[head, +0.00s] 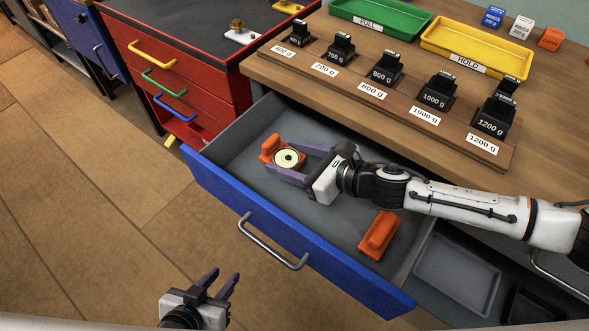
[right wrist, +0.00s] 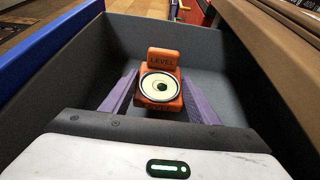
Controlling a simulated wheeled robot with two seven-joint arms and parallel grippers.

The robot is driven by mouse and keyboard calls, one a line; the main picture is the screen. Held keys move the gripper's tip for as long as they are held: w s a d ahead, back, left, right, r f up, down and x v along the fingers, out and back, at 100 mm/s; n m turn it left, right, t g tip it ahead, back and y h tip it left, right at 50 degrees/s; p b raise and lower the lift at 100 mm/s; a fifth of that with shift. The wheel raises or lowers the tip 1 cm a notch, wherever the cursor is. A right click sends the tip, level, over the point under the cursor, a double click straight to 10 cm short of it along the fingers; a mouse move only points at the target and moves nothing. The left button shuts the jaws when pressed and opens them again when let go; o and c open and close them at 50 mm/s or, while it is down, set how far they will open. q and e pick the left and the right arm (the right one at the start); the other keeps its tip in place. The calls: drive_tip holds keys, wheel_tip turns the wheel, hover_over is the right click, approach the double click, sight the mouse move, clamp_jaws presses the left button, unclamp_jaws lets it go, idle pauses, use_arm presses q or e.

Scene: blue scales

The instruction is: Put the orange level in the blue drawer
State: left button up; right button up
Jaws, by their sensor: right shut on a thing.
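The orange level (head: 268,147) has a round pale dial with a dark centre. It is inside the open blue drawer (head: 215,185), toward its left end. My right gripper (head: 285,160) is shut on the level, with a purple finger on each side. In the right wrist view the level (right wrist: 164,57) reads "LEVEL" and sits between the fingers (right wrist: 160,96), over the grey drawer interior. I cannot tell whether it touches the drawer floor. My left gripper (head: 226,278) is open and empty, low in front of the drawer.
Another orange block (head: 379,234) lies in the drawer's right part. Black weights (head: 437,92) stand on the wooden bench above, with a green tray (head: 380,15) and yellow tray (head: 476,45) behind. A red drawer cabinet (head: 180,75) stands to the left. The drawer's middle floor is clear.

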drive_tip(key=shift+f+b, duration=0.4)
drive_tip(key=shift+f, duration=1.5)
drive_tip(key=shift+f, duration=0.15)
drive_tip(key=o, duration=1.2)
drive_tip(key=shift+c, duration=0.2)
drive_tip(key=shift+s+d+r, duration=0.15)
drive_tip(key=shift+d+r, duration=0.05)
drive_tip(key=shift+d, duration=0.05)
drive_tip(key=v, duration=1.1)
drive_tip(key=shift+s+d+p, duration=0.15)
drive_tip(key=shift+p, duration=0.15)
